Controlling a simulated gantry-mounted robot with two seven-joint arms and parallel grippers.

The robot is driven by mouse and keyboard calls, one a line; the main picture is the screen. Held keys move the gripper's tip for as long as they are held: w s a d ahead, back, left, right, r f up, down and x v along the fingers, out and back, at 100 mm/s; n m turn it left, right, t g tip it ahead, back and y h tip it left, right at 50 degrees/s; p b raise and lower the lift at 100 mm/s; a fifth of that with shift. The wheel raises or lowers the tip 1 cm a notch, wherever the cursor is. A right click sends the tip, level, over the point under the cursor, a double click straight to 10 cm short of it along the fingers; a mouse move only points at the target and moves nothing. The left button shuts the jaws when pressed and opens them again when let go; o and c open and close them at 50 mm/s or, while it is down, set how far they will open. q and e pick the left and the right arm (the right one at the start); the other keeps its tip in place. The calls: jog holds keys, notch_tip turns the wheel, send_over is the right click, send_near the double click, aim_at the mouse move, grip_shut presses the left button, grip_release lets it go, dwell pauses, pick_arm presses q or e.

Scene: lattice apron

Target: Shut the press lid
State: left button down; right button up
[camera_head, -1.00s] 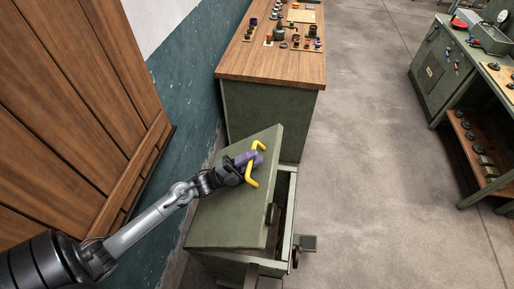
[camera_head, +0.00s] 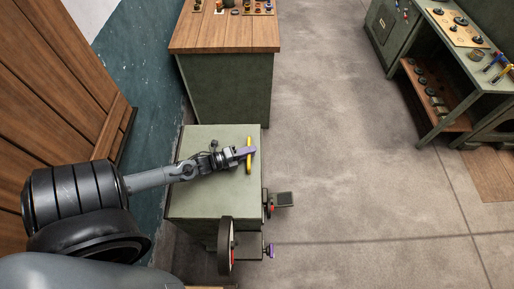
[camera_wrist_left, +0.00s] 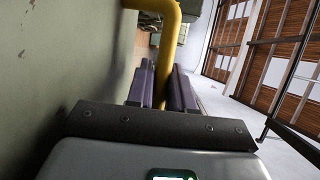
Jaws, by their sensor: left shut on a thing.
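The press lid (camera_head: 196,193) is a flat grey-green panel lying level on top of the press body in the head view. A yellow handle (camera_head: 249,163) stands near its right edge. My left gripper (camera_head: 247,152) is shut on this handle. In the left wrist view the purple fingers (camera_wrist_left: 163,90) lie on both sides of the yellow handle (camera_wrist_left: 168,45), with the lid's green surface (camera_wrist_left: 60,60) along the left. Whether the lid touches the body all round cannot be told, as my arm covers part of it. My right gripper is not in view.
A handwheel (camera_head: 225,246) and a small side bracket (camera_head: 285,199) stick out from the press. A wood-topped cabinet (camera_head: 225,85) stands behind it. A wooden panel (camera_head: 60,90) is at the left. The floor (camera_head: 350,170) to the right is clear.

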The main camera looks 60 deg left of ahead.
pick_arm(q)
jog(key=shift+s+f, duration=0.1)
jog(key=shift+f, duration=0.35)
jog(key=shift+a+f, duration=0.1)
jog(key=shift+f, duration=0.05)
jog(key=c, duration=1.1)
grip_release()
jog(key=shift+s, duration=0.1)
jog(key=v, duration=1)
jog(key=shift+s+r+b, duration=0.2)
jog(key=shift+r+b, duration=0.15)
